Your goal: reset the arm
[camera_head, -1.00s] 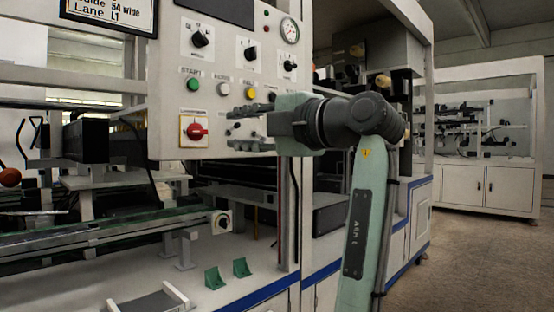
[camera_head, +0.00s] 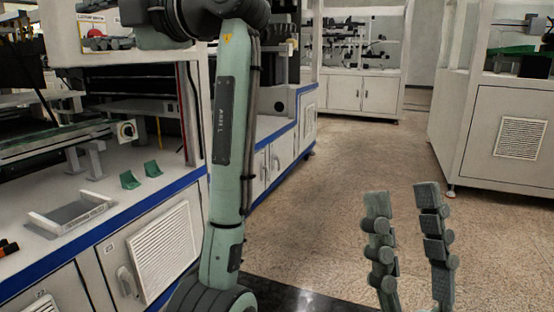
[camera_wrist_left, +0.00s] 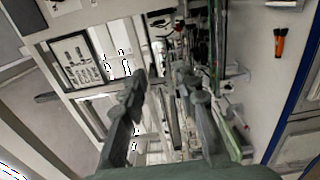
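My left arm, pale green and marked "ARM L", rises through the middle-left of the head view. Its gripper (camera_head: 108,42) is at the upper left, in front of the lower edge of the white control panel (camera_head: 140,58). In the left wrist view its two fingers (camera_wrist_left: 162,82) stand apart with nothing between them. My right gripper (camera_head: 407,225) is at the lower right, fingers pointing up and apart. It is empty, over open floor.
A white cabinet (camera_head: 500,135) stands at right. The speckled floor (camera_head: 340,170) between is clear. An orange-handled tool (camera_wrist_left: 279,42) shows in the left wrist view.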

